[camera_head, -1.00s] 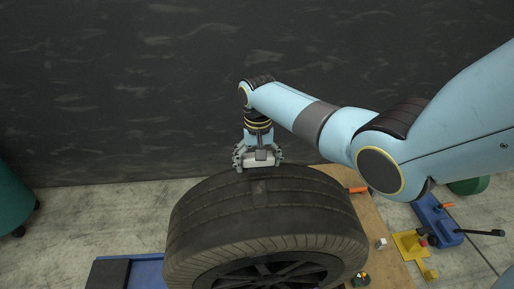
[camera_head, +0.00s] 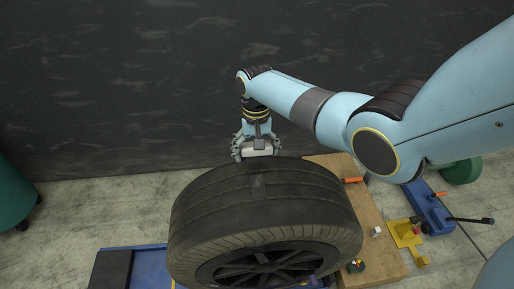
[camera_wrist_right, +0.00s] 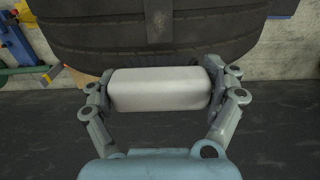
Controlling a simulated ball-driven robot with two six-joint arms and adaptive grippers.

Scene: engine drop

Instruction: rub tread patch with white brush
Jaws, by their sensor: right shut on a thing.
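The black tire (camera_head: 262,215) stands in the middle of the head view, its tread facing up and toward the wall. A darker tread patch (camera_head: 259,181) lies across the tread; it also shows in the right wrist view (camera_wrist_right: 158,20). My right gripper (camera_head: 257,147) is at the tire's far upper edge, just behind the patch. It is shut on the white brush (camera_wrist_right: 160,88), which lies crosswise between its fingers. In the wrist view the brush is just below the tread's edge and in line with the patch; I cannot tell whether it touches the tire. My left gripper is not in view.
A wooden board (camera_head: 372,215) beside the tire bears an orange-handled tool (camera_head: 352,180) and a small white block (camera_head: 376,231). A blue and yellow jack (camera_head: 428,208) stands at right. A dark wall (camera_head: 120,90) rises behind, with bare floor before it.

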